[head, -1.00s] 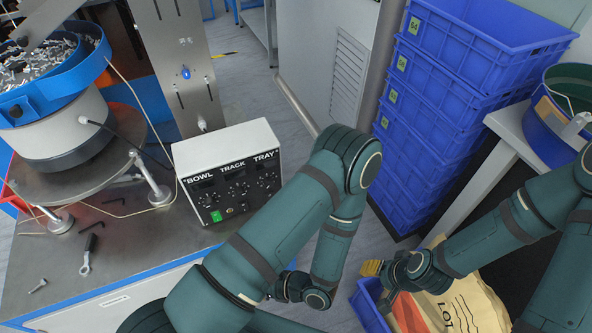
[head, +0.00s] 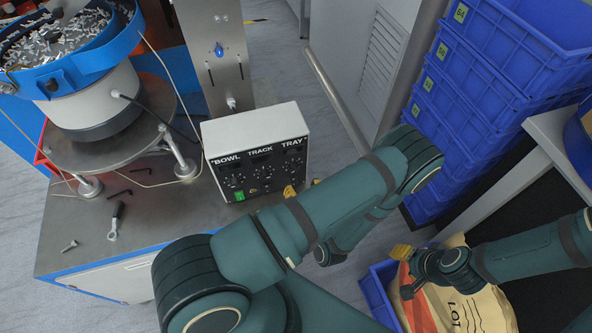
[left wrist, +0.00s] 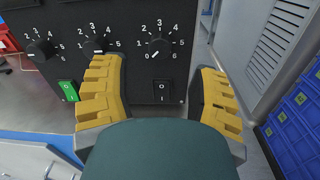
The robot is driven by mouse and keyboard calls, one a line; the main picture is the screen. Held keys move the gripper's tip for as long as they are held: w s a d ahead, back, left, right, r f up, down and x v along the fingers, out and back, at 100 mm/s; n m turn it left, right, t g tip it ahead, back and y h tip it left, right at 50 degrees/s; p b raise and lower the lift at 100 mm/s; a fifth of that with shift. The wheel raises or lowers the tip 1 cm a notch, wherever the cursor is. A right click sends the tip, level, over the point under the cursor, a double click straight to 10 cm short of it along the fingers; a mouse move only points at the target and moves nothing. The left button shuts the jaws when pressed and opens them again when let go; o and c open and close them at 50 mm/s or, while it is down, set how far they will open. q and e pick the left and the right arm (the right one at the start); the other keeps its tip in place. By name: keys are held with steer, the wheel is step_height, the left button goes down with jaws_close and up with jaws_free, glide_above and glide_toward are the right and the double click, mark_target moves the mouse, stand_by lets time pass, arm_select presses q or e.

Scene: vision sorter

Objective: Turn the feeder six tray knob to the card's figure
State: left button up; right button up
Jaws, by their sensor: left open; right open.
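The control box (head: 207,133) stands on the metal bench with BOWL, TRACK and TRAY labels on its black face. In the left wrist view the tray knob (left wrist: 159,48) is the rightmost black knob, ringed by figures 0 to 6. Its white mark appears to point lower left, near 0. My left gripper (left wrist: 160,92) is open, its yellow fingers below and to either side of this knob, not holding it. In the head view my left gripper (head: 302,187) shows at the box's lower right, partly behind my arm. My right gripper (head: 402,252) is open, at the lower right. I can make out no card.
Two other knobs (left wrist: 99,45) sit left of the tray knob. A green switch (left wrist: 69,91) and a black rocker switch (left wrist: 163,91) lie below. The vibratory bowl (head: 88,95) stands left of the box. Stacked blue crates (head: 470,75) stand at right, beyond a gap.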

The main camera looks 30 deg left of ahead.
mark_target(295, 170)
arm_select(q)
steer(key=x, duration=0.5)
steer(key=shift+w+a, duration=0.2)
steer(key=shift+a, duration=0.05)
steer(key=shift+o, duration=0.2)
jaws_close()
